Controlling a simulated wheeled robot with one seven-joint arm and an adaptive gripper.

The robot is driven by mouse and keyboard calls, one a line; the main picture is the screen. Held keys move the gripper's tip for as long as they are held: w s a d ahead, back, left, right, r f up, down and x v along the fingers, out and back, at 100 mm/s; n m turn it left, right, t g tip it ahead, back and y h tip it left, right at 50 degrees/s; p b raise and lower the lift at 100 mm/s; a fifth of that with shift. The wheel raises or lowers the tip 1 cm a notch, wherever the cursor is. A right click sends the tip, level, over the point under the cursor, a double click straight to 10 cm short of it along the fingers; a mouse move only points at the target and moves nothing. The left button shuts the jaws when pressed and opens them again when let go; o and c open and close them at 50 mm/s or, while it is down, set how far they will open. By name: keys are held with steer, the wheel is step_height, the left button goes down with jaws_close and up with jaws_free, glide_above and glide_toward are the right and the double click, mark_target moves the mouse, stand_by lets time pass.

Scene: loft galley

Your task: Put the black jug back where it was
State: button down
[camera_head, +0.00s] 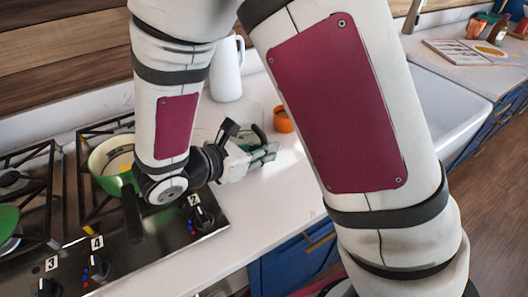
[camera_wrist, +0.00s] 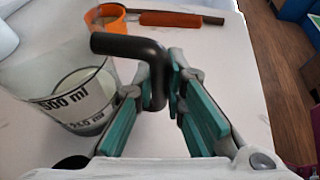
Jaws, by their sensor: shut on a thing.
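The jug (camera_wrist: 62,92) is a clear measuring jug with black markings, including "500 ml", and a black handle. It stands at the left in the wrist view, looking roughly upright. My gripper (camera_wrist: 167,92) is shut on its black handle, which passes between the teal finger pads. In the head view my gripper (camera_head: 262,157) is over the white counter right of the stove, and the jug (camera_head: 247,114) is partly hidden behind my arm. I cannot tell whether its base touches the counter.
An orange cup (camera_head: 283,121) with a long handle (camera_wrist: 170,18) lies just beyond the jug. A white pitcher (camera_head: 228,70) stands near the wall. The stove with a green pan (camera_head: 104,165) is at left, the sink (camera_head: 445,105) at right. Counter (camera_head: 285,190) in front is clear.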

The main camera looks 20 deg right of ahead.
steer(key=shift+f, duration=0.6)
steer(key=shift+f, duration=0.1)
steer(key=c, duration=1.6)
jaws_free()
steer(key=shift+c, duration=0.2)
